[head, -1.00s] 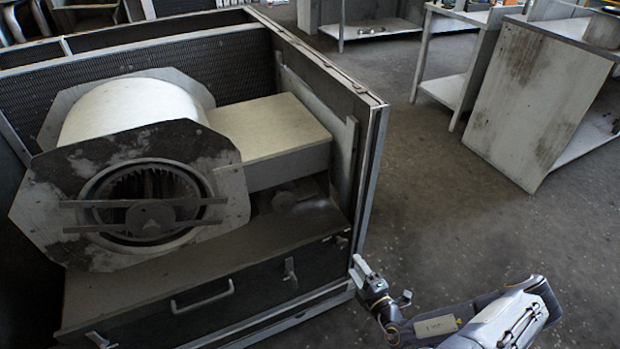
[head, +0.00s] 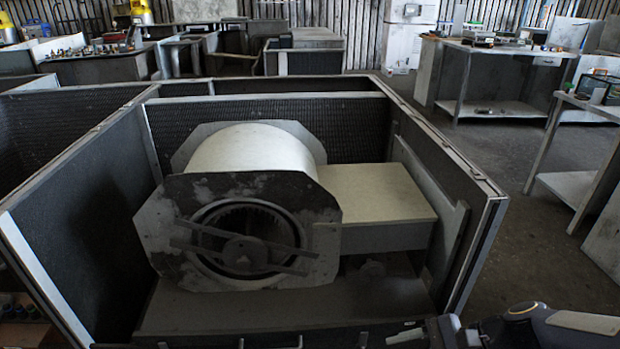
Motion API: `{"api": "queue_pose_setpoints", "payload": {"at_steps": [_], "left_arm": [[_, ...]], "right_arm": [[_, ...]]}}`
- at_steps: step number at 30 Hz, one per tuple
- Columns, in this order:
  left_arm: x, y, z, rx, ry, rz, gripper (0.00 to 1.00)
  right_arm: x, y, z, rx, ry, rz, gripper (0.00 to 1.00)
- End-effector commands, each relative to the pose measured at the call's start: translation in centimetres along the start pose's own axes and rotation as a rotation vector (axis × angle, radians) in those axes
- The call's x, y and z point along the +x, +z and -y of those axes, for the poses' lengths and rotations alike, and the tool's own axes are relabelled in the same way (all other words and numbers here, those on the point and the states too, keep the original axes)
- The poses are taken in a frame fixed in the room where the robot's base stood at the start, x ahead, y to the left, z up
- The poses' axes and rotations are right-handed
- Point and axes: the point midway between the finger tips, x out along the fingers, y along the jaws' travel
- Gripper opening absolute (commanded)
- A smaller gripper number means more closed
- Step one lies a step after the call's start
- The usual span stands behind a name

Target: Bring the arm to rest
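The blower housing is a large open-topped dark cabinet with pale metal edges (head: 470,165) in the head view. Inside it sits a blower with a pale drum (head: 250,150), a dark octagonal side plate (head: 190,200) and a round inlet crossed by bars. A pale box-shaped duct (head: 375,192) joins the blower's right side. My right arm comes in at the bottom right. My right gripper (head: 427,331) is at the bottom edge by the cabinet's front right corner, partly cut off. Its fingers look apart, with nothing seen between them. My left gripper is out of view.
Workbenches (head: 500,75) with small items stand at the back right, and another bench (head: 590,115) is at the right edge. A cluttered bench (head: 95,62) is at the back left. Bare floor (head: 485,140) lies between the cabinet and the right benches.

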Motion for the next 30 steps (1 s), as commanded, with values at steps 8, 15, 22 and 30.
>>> {"api": "queue_pose_setpoints", "payload": {"at_steps": [8,15,22,30], "left_arm": [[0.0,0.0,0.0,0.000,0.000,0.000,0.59],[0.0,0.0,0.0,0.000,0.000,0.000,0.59],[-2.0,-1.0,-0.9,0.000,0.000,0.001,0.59],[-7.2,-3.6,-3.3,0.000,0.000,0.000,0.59]], "right_arm": [[-3.9,4.0,-4.0,-0.720,0.168,-0.343,0.59],[-6.2,4.8,-5.7,-1.077,0.233,-0.527,0.59],[-9.0,6.7,-5.4,-1.265,0.265,-0.634,0.59],[-12.7,11.1,-3.0,-1.259,0.264,-0.631,0.59]]}}
